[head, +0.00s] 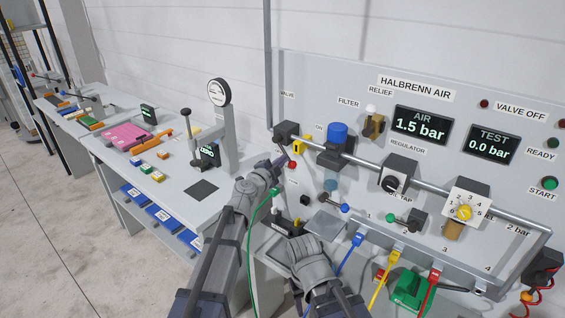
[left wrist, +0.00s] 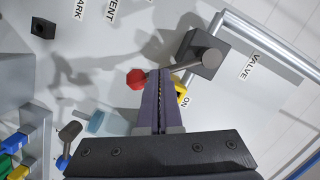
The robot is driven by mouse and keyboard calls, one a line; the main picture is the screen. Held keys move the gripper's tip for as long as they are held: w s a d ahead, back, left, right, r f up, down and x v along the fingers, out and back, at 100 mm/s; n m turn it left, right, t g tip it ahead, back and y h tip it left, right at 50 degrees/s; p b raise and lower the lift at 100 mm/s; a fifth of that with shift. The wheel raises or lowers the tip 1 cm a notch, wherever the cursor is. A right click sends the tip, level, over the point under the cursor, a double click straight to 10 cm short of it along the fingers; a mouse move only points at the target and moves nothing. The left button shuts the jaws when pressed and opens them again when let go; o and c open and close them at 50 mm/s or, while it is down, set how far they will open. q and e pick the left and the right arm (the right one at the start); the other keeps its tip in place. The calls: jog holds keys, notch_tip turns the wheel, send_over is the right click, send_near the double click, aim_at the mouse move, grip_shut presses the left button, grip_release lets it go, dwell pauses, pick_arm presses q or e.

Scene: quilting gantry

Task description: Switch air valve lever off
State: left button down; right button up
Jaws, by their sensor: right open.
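The air valve (head: 287,132) is a dark block at the left end of the grey pipe in the head view. In the left wrist view the valve block (left wrist: 203,55) carries a grey lever (left wrist: 188,66) with a red knob (left wrist: 137,79) at its far end. My left gripper (head: 279,162) is at the lever; its fingers (left wrist: 160,75) look closed together and cross the lever beside the knob, hiding part of it. I see no lever clamped between them. My right gripper (head: 284,228) is open, lower in the head view, its fingertips partly hidden.
A yellow piece (left wrist: 182,93) sits beside the ON label. The AIR display (head: 421,126) reads 1.5 bar and the TEST display (head: 492,145) 0.0 bar. A blue-capped filter (head: 337,140) is right of the valve. A workbench (head: 195,190) stands left; coloured hoses hang below the panel.

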pick_arm(q)
jog(key=shift+w+a+f+b, duration=0.3)
jog(key=shift+a+f+b, duration=0.05)
jog(key=shift+f+b, duration=0.05)
pick_arm(e)
jog(key=shift+f, duration=0.4)
dwell(0.7)
dwell(0.8)
pick_arm(q)
jog(key=s+d+r+p+v, duration=0.1)
jog(key=d+p+v, duration=0.1)
jog(key=v, duration=1.1)
jog(key=shift+d+r+p, duration=0.15)
jog(key=shift+r+p, duration=0.1)
jog(key=shift+p, duration=0.2)
pick_arm(e)
jog(key=r, duration=0.1)
jog(key=a+r, duration=0.1)
jog(key=shift+s+a+r, duration=0.1)
jog(key=shift+r, duration=0.3)
pick_arm(q)
jog(key=shift+w, duration=0.1)
